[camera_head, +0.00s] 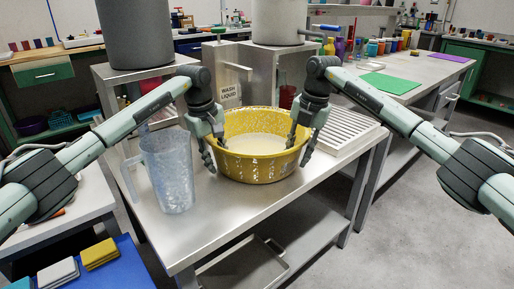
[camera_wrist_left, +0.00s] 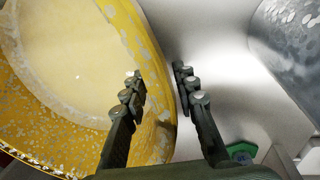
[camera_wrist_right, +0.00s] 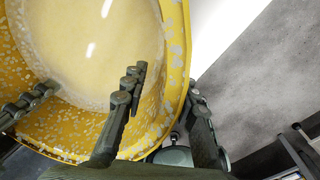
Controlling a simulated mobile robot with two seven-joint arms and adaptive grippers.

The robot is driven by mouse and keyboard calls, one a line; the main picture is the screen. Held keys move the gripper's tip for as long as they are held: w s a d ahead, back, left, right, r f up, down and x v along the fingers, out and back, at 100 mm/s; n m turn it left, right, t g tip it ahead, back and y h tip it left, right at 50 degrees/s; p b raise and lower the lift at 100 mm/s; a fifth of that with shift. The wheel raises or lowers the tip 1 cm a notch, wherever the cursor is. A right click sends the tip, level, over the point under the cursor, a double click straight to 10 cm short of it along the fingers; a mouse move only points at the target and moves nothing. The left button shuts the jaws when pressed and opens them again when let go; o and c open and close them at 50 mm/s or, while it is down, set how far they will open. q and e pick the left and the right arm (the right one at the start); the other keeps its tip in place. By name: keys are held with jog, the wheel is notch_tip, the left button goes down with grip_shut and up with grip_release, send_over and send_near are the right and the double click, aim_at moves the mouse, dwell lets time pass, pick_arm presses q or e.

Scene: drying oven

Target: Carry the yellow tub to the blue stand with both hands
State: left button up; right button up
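The yellow tub (camera_head: 262,170) is speckled, holds pale liquid, and appears to rest level on the metal table. My left gripper (camera_head: 213,152) is at its left rim, with one finger inside and one outside; the left wrist view shows the tub wall (camera_wrist_left: 157,105) between spread fingers. My right gripper (camera_head: 298,147) straddles the right rim likewise; the right wrist view shows the rim (camera_wrist_right: 176,65) between its fingers. Both look open, though contact with the wall is hard to judge. A blue surface (camera_head: 130,262), possibly the blue stand, is at the lower left.
A translucent jug (camera_head: 168,172) stands left of the tub, close to my left gripper. A white ribbed rack (camera_head: 343,128) lies to its right. Sponges (camera_head: 99,254) lie on the blue surface. The table's front (camera_head: 215,225) is clear.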

pick_arm(q)
jog(key=shift+c, duration=0.2)
pick_arm(e)
jog(key=shift+c, duration=0.2)
pick_arm(q)
grip_shut()
pick_arm(e)
grip_shut()
pick_arm(q)
jog(key=shift+r, duration=0.15)
pick_arm(e)
jog(key=shift+r, duration=0.15)
